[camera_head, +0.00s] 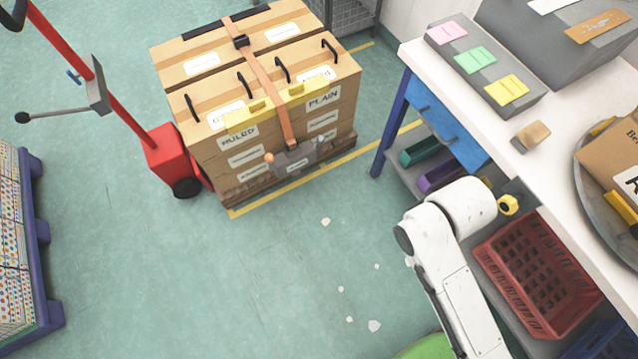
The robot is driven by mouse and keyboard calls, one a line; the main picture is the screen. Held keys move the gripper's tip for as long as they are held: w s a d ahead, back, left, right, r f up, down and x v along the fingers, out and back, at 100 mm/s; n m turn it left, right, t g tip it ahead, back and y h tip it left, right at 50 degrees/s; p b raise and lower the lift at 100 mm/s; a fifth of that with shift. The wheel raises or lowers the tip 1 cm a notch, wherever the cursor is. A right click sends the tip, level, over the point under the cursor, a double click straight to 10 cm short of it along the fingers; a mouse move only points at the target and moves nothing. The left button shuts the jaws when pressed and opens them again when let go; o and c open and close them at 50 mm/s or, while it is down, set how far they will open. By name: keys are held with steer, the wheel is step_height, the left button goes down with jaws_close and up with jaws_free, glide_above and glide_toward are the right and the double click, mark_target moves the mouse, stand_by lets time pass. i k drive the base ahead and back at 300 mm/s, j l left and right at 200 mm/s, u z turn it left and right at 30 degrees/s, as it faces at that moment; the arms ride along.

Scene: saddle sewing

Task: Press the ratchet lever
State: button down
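A strap ratchet (294,160), a grey plate-like piece with a small label and orange knobs, hangs at the lower end of an orange strap (268,85). The strap runs over a stack of cardboard boxes (275,130) on a pallet. I cannot make out its lever clearly or tell its position. A dark buckle (241,42) sits on the strap on top. My white arm shows at the lower right, well apart from the boxes. My gripper is not visible.
A red hand truck (168,155) with a black-knobbed side handle (55,113) stands left of the boxes. A white-topped workbench (490,130) and red basket (537,272) are at the right. A blue-edged pallet (38,235) is at the left. Middle floor is mostly clear.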

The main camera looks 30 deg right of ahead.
mark_target(268, 158)
steer(key=k+l, duration=0.1)
steer(key=k, duration=0.35)
steer(key=k+l, duration=0.1)
steer(key=k, duration=0.3)
steer(key=i+j, duration=0.55)
steer(key=i, duration=0.2)
steer(key=i+j, duration=0.55)
steer(key=i, duration=0.15)
steer(key=i+j, duration=0.55)
steer(key=i, duration=0.2)
steer(key=z, duration=0.05)
